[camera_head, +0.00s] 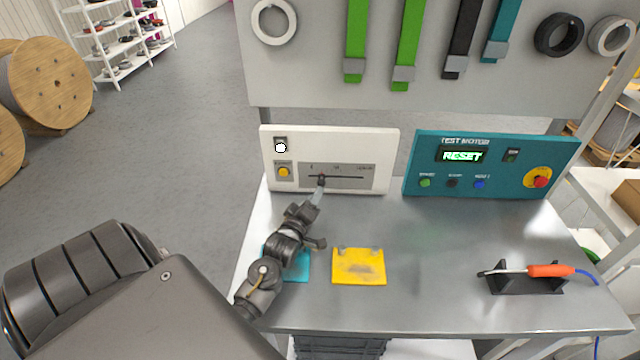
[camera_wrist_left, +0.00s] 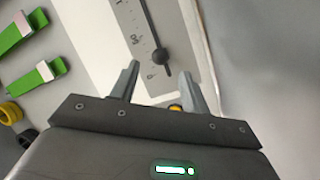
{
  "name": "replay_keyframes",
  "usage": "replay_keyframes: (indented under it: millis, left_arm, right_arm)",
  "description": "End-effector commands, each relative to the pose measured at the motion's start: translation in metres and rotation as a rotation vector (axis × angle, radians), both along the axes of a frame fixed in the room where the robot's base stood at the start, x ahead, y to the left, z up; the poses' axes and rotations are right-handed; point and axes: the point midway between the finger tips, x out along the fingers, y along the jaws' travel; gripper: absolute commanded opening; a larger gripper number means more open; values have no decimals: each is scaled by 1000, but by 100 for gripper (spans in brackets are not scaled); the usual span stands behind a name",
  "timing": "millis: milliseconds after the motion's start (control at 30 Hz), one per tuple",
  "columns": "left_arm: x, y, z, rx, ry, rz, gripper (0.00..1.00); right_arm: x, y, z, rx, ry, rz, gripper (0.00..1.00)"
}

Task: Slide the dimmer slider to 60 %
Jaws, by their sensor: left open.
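The white dimmer panel (camera_head: 385,150) stands upright at the back left of the bench. Its grey scale plate (camera_head: 352,184) carries a horizontal dark slot, and the dark slider knob (camera_head: 322,178) sits left of the slot's middle; the scale marks are too small to read surely. In the left wrist view the knob (camera_wrist_left: 160,57) lies just beyond my fingertips, roughly between their lines, with the slot running up from it. My left gripper (camera_head: 318,192) is open and points at the knob; contact cannot be told. My right gripper is not in view.
A teal test motor box (camera_head: 490,180) stands to the right. A yellow plate (camera_head: 358,266) and a screwdriver-like tool on a black stand (camera_head: 525,280) are on the bench (camera_head: 430,270).

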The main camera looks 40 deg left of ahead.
Motion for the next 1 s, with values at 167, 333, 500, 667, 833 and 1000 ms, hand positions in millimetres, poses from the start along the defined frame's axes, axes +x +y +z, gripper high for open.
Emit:
replay_keyframes:
  millis: [167, 333, 500, 667, 833, 1000]
  left_arm:
    - [32, 10, 4, 1, -1, 0, 46]
    - [50, 16, 1, 0, 0, 0, 46]
    - [57, 18, 1, 1, -1, 0, 46]
    - [57, 18, 0, 1, -2, 0, 46]
    - [57, 18, 0, 0, -1, -1, 34]
    - [57, 18, 0, 0, -1, -1, 12]
  right_arm:
    - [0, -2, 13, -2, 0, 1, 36]
    - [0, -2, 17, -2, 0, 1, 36]
    - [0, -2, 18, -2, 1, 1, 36]
    - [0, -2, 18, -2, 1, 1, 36]
    - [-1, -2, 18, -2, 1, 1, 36]
    - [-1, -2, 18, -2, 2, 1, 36]
